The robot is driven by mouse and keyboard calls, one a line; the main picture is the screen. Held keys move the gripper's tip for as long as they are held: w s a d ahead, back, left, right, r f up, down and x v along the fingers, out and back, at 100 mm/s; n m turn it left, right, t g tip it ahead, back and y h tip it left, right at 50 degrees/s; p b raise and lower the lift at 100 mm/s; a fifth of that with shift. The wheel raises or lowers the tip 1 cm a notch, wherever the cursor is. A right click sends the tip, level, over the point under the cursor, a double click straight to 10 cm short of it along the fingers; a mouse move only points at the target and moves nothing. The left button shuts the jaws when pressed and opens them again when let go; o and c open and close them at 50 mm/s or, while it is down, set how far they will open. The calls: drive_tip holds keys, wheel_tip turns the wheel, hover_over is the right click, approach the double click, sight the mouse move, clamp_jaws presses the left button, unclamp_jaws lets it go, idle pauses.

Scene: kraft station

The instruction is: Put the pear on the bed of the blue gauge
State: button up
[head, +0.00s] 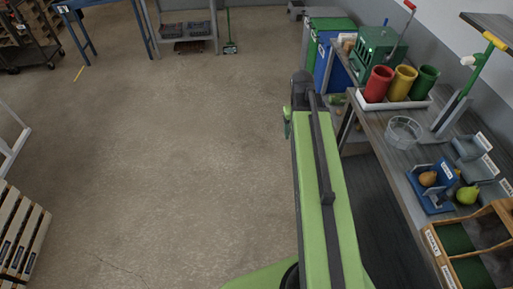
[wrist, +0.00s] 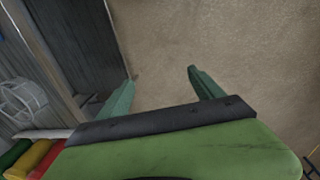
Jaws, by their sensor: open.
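A green pear (head: 468,195) sits on the workbench at the right of the head view, just right of the blue gauge. The blue gauge (head: 434,203) stands on the bench with a brownish-orange rounded fruit (head: 428,179) on it. My gripper (wrist: 160,76) is open and empty over bare floor, with its two green fingers apart. It is away from the bench items, left of the bench in the head view. The pear and the gauge do not show in the wrist view.
Red (head: 378,84), yellow (head: 402,83) and green (head: 425,83) cups stand on a white tray. A clear bowl (head: 403,132) is nearer. Grey bins (head: 478,170), a wooden divided box (head: 470,248) and a green-and-grey stand (head: 455,105) crowd the bench. The floor (head: 190,150) is open.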

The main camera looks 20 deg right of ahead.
drive_tip(key=a+n+y, duration=0.1)
drive_tip(key=a+n, duration=0.1)
drive_tip(key=a, duration=2.1)
drive_tip(key=shift+s+a, duration=0.25)
drive_tip(key=shift+a, duration=0.1)
